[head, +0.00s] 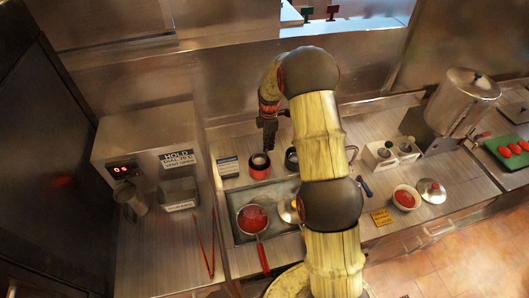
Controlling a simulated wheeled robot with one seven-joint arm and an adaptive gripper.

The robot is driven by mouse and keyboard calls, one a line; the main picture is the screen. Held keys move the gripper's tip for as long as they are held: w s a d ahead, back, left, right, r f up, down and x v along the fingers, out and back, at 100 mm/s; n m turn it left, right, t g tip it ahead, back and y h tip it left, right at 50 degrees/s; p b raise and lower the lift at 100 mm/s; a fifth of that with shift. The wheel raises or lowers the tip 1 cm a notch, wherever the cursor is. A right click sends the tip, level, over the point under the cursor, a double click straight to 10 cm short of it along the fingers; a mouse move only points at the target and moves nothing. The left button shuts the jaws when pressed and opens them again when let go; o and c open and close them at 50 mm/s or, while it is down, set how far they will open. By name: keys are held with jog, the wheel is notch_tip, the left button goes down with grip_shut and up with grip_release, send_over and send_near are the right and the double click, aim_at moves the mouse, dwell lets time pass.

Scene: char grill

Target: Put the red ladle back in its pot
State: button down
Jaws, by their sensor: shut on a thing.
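My gripper (268,140) points down at the back of the counter, just above and slightly right of a small pot with a red band (259,172). Its fingers are dark and small here. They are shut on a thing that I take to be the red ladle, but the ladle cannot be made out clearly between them. The pot's opening is dark, and I cannot tell whether anything reaches into it. A dark pot (291,159) stands to the right, partly behind my arm.
Red tongs (206,245) lie left. A HOLD unit (145,150) stands at left. A bowl of red sauce (405,198) and a tall steel container (462,100) are at right.

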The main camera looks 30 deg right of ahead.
notch_tip(320, 180, down, 4)
jog(key=shift+f+p, duration=0.15)
jog(key=shift+p, duration=0.3)
jog(key=shift+w+f, duration=0.1)
jog(key=shift+f, duration=0.25)
jog(key=shift+f, duration=0.15)
jog(key=c, duration=1.7)
grip_release()
jog(key=shift+c, duration=0.2)
jog(key=shift+r, duration=0.2)
